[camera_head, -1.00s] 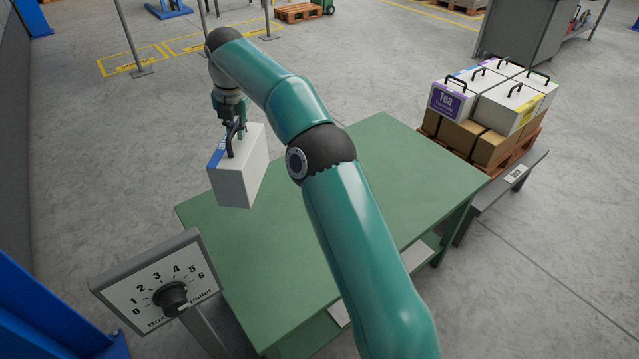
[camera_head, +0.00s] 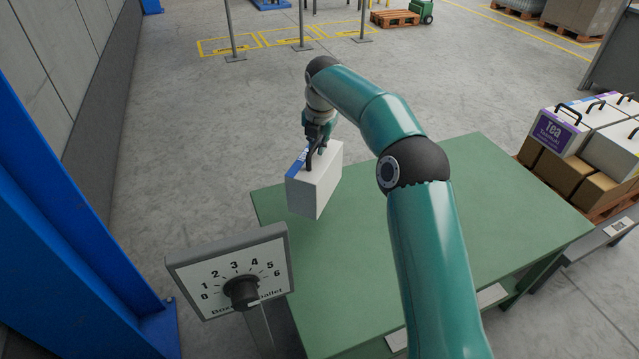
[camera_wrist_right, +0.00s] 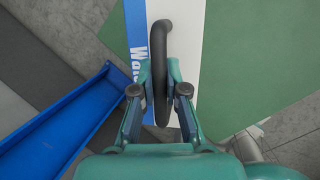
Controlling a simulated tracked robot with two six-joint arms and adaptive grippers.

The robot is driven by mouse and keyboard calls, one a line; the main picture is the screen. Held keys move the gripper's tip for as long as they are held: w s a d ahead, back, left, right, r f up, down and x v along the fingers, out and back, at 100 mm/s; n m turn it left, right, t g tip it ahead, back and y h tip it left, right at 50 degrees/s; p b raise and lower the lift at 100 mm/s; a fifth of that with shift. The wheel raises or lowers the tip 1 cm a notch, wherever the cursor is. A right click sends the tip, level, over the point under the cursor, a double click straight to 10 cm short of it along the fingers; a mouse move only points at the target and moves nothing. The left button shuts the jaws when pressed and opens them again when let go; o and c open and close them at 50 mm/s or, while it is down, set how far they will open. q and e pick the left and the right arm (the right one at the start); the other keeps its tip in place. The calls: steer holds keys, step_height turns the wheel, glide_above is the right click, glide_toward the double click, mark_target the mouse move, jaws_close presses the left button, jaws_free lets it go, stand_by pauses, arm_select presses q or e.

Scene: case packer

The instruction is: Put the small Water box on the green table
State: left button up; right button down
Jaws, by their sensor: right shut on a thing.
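A small white box (camera_head: 318,188) with a blue side and a black handle hangs from my right gripper (camera_head: 318,138) in the head view. In the right wrist view the blue side of the box (camera_wrist_right: 136,45) shows the letters "Wa". My right gripper (camera_wrist_right: 160,95) is shut on its black handle (camera_wrist_right: 160,60). The box appears upright, over or near the left back part of the green table (camera_head: 400,270). The gap between box and table cannot be judged exactly. My left gripper is not in view.
A dial panel (camera_head: 232,275) numbered 0 to 6 stands at the table's front left. A blue post (camera_head: 75,220) is at the left. At the right, a pallet holds brown cartons (camera_head: 562,168) and white handled boxes (camera_head: 612,147), one marked Tea. The visible tabletop is bare.

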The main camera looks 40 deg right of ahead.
step_height(320, 180, down, 11)
steer(key=shift+r+b, duration=0.15)
steer(key=shift+b, duration=0.5)
steer(key=c, duration=1.2)
jaws_free()
steer(key=v, duration=1.2)
steer(key=shift+p, duration=0.35)
